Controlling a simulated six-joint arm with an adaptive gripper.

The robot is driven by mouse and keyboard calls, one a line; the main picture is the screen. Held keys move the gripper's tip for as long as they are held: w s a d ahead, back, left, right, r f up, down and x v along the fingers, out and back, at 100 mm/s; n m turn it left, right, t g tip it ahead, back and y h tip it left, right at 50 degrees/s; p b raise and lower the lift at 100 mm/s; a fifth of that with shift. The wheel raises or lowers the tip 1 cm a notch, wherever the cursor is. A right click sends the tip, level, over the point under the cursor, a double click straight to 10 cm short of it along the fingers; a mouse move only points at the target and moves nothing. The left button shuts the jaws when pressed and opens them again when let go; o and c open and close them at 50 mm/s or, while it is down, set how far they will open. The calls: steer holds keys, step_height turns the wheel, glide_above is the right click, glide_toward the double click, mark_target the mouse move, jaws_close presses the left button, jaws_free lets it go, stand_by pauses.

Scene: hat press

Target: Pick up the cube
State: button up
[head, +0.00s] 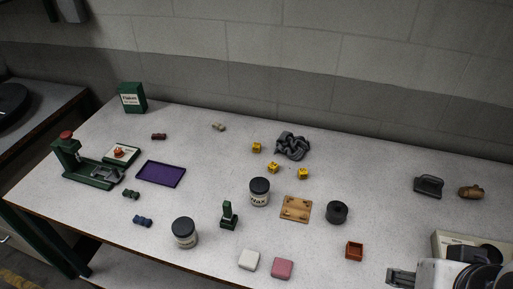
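My gripper (393,276) is at the bottom right edge of the head view, well to the right of the cubes and nearer the front. It touches none of them. Its fingers are too small and dark to tell whether they are open or shut.
A grey knotted object (292,146) stands close behind the cubes. A wax jar (259,191), a wooden board (296,208) and a dark round piece (337,212) lie in front. White (249,260) and pink (282,268) blocks and an orange-brown box (354,250) are near the front.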

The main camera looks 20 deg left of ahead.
steer(key=shift+w, duration=0.1)
steer(key=w+d+r+n+h, duration=0.15)
steer(key=w+n+h, duration=0.25)
steer(key=w+n, duration=0.9)
steer(key=w+a+f+n+t, duration=0.25)
steer(key=w+a+n, duration=0.25)
steer(key=w+a, duration=0.5)
steer(key=w+a+f+n+t, duration=0.1)
steer(key=w+a+f+n, duration=0.3)
steer(key=w, duration=1.1)
steer(key=n+t+y, duration=0.3)
steer(key=n+y, duration=0.1)
steer(key=n, duration=1)
glide_toward(258, 144)
steer(key=shift+x, duration=1)
steer(key=shift+w+a, duration=0.1)
steer(key=shift+x, duration=1.2)
